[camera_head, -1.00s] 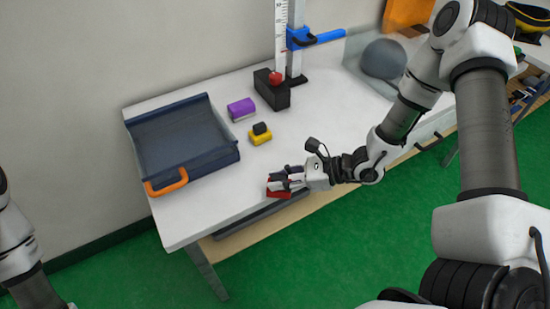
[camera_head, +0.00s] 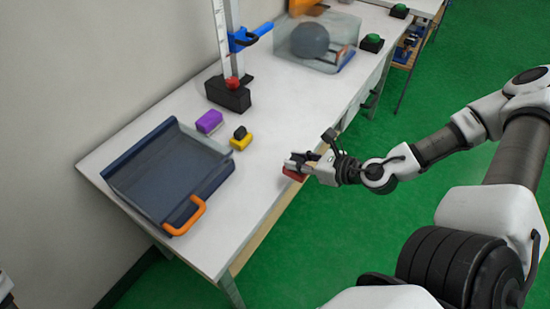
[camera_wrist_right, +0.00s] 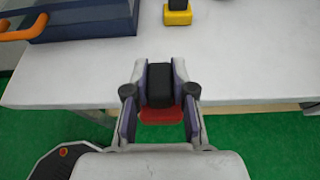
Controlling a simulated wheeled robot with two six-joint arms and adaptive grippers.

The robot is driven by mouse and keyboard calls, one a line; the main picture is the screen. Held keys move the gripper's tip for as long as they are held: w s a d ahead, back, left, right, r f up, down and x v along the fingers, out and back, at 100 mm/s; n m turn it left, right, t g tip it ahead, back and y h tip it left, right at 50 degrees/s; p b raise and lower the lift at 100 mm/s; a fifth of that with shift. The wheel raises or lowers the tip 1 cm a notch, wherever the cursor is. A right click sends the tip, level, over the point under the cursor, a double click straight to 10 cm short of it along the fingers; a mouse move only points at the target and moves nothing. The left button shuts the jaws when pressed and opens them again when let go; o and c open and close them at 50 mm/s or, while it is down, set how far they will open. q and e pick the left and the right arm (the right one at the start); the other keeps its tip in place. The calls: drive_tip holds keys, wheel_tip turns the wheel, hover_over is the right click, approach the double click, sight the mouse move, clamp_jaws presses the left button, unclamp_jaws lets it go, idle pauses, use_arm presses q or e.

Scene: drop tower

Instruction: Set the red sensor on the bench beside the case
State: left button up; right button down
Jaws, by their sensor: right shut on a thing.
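The red sensor (camera_wrist_right: 161,116) has a black top and sits between the fingers of my right gripper (camera_wrist_right: 160,90), which is shut on it. In the head view my right gripper (camera_head: 300,161) holds the red sensor (camera_head: 294,175) at the front edge of the white bench (camera_head: 225,231). I cannot tell whether the sensor touches the bench. The open dark blue case (camera_head: 165,173), with its orange handle (camera_head: 186,217), lies on the bench to the left of the gripper, with bare bench between them.
A purple block (camera_head: 209,121) and a yellow sensor with a black top (camera_head: 240,141) lie behind the case's right side. The tower's black base (camera_head: 229,95) and a clear bin (camera_head: 318,48) with a grey ball stand farther back. Green floor lies in front.

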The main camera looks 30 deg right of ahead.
drive_tip(key=w+b, duration=0.1)
drive_tip(key=w, duration=0.1)
drive_tip(key=w+f+b, duration=0.1)
drive_tip(key=w, duration=0.1)
drive_tip(key=w+f+b, duration=0.1)
drive_tip(key=b, duration=0.1)
drive_tip(key=shift+w+a, duration=0.35)
drive_tip(key=shift+w, duration=0.05)
drive_tip(key=w, duration=0.2)
drive_tip(key=w+b, duration=0.1)
drive_tip(key=shift+w+d+r, duration=0.15)
drive_tip(key=shift+d+r, duration=0.1)
drive_tip(key=shift+r, duration=0.05)
drive_tip(key=shift+w+d, duration=0.1)
drive_tip(key=shift+w, duration=0.25)
drive_tip(key=f, duration=0.1)
drive_tip(key=f+b, duration=0.1)
drive_tip(key=f, duration=0.1)
drive_tip(key=shift+w, duration=0.3)
drive_tip(key=shift+w+f, duration=0.1)
drive_tip(key=shift+f, duration=0.05)
drive_tip(key=shift+f+b, duration=0.1)
drive_tip(key=shift+b, duration=0.2)
drive_tip(key=c, duration=1)
unclamp_jaws()
use_arm(q)
wheel_tip(320, 180, down, 9)
drive_tip(key=shift+a, duration=0.2)
drive_tip(key=shift+w+f, duration=0.1)
